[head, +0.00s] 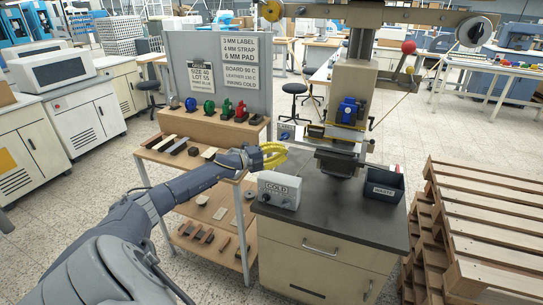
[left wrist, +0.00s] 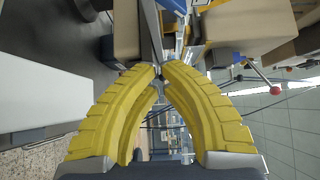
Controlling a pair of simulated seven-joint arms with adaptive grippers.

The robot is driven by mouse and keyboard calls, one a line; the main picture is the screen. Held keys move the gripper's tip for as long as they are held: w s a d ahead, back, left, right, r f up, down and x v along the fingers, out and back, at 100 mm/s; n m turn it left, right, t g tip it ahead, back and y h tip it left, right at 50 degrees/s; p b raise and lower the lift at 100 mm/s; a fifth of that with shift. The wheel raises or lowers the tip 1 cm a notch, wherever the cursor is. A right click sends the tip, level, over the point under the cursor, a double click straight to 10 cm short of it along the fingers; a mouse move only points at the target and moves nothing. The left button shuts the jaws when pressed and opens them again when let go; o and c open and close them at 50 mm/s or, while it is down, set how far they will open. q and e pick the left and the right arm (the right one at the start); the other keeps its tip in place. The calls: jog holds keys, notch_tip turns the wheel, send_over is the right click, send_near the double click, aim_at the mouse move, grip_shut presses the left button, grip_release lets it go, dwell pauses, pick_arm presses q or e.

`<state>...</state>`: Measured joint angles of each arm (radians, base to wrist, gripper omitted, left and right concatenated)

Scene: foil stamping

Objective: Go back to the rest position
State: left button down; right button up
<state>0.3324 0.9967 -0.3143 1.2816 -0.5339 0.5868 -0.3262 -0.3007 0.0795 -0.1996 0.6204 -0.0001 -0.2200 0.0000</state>
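My left arm reaches in from the lower left of the head view. A white control box marked "COLD" (head: 279,190) sits just below the gripper in the picture. My right gripper is not in view.
A black "WASTE" bin (head: 384,185) stands at the benchtop's right. A wooden shelf (head: 200,125) with foil rolls and small blocks is at the left, before a grey sign panel (head: 221,68). Wooden pallets (head: 490,225) are stacked at right. The benchtop's front (head: 330,215) is clear.

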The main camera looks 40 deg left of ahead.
pick_arm(q)
jog(key=shift+v, duration=2.15)
jog(key=s+d+f+n+g+y, duration=0.1)
jog(key=s+d+f+n+y, duration=0.35)
jog(key=d+f, duration=0.5)
jog(key=s+d+f+n+y, duration=0.35)
jog(key=s+d+f, duration=0.25)
jog(key=d+f, duration=0.3)
jog(key=s+d+f+n+g+y, duration=0.1)
jog(key=s+d+n+g, duration=0.2)
jog(key=s, duration=0.6)
jog(key=s+d+n+g+y, duration=0.2)
jog(key=s+d, duration=0.1)
jog(key=s, duration=0.6)
jog(key=s+d+f+n+g+y, duration=0.1)
jog(key=s+d+n+g, duration=0.2)
jog(key=s, duration=0.6)
jog(key=s+d+f+g+h, duration=0.1)
jog(key=d+f+h, duration=0.15)
jog(key=f, duration=1.25)
jog(key=s+d+f+g+h, duration=0.1)
jog(key=d+f+g, duration=0.15)
jog(key=f, duration=1.35)
jog(key=s+f+n+g+h, duration=0.1)
jog(key=s+f+n+g, duration=0.1)
jog(key=s+f, duration=1.9)
jog(key=shift+s+n, duration=0.5)
jog(key=shift+s, duration=0.05)
jog(key=shift+d+g, duration=0.15)
jog(key=shift+g, duration=0.1)
